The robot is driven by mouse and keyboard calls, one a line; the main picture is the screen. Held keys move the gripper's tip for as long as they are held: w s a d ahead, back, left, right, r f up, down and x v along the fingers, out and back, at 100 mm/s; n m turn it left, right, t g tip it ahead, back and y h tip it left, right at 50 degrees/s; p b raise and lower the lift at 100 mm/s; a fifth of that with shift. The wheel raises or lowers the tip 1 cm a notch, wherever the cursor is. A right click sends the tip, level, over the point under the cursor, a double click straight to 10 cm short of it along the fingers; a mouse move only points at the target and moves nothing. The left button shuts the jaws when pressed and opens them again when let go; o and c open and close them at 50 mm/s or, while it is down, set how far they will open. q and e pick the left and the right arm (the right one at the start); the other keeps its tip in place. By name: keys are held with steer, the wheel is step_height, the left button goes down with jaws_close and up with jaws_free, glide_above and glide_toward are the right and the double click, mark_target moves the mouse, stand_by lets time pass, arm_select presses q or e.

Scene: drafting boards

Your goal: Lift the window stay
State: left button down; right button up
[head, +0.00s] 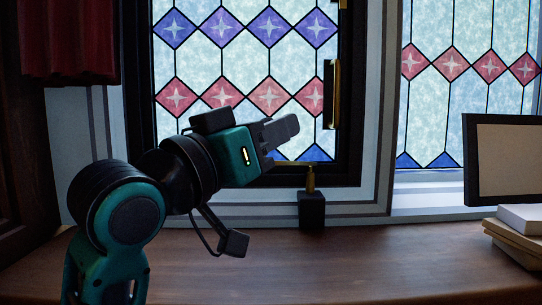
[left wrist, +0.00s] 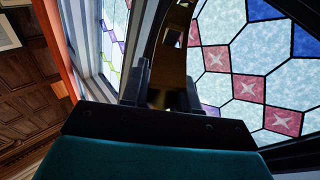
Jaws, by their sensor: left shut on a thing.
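The window stay (head: 293,163) is a thin brass bar low on the black window frame, running to a brass peg on a small black block (head: 312,210) on the sill. My left gripper (head: 284,130) is at the lower right of the stained-glass window, its fingers over the stay's left part and hiding some of it. In the left wrist view the dark fingers (left wrist: 163,85) are close together, with brass (left wrist: 172,50) between and beyond them. The gripper is shut on the stay. My right gripper is in neither view.
The leaded window (head: 240,60) stands close behind the gripper. A brass fitting (head: 334,95) is on its right frame. A dark-framed board (head: 508,160) and books (head: 518,217) are at right. The wooden surface (head: 350,265) in front is clear.

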arm_select(q)
steer(key=shift+w+r+n+g+y, duration=0.15)
steer(key=shift+w+r+n+y, duration=0.2)
steer(key=shift+r, duration=0.4)
steer(key=shift+w+r+n+g+y, duration=0.25)
steer(key=shift+w+r, duration=0.2)
steer(key=shift+r, duration=0.25)
steer(key=shift+w+r+n+g+y, duration=0.1)
steer(key=shift+w+r+n+y, duration=0.1)
steer(key=shift+w+r+n, duration=0.4)
steer(key=shift+s+r, duration=0.1)
steer(key=shift+s, duration=0.1)
steer(key=c, duration=0.9)
jaws_free()
steer(key=shift+a, duration=0.1)
steer(key=b+v, duration=0.1)
steer(key=v, duration=1.2)
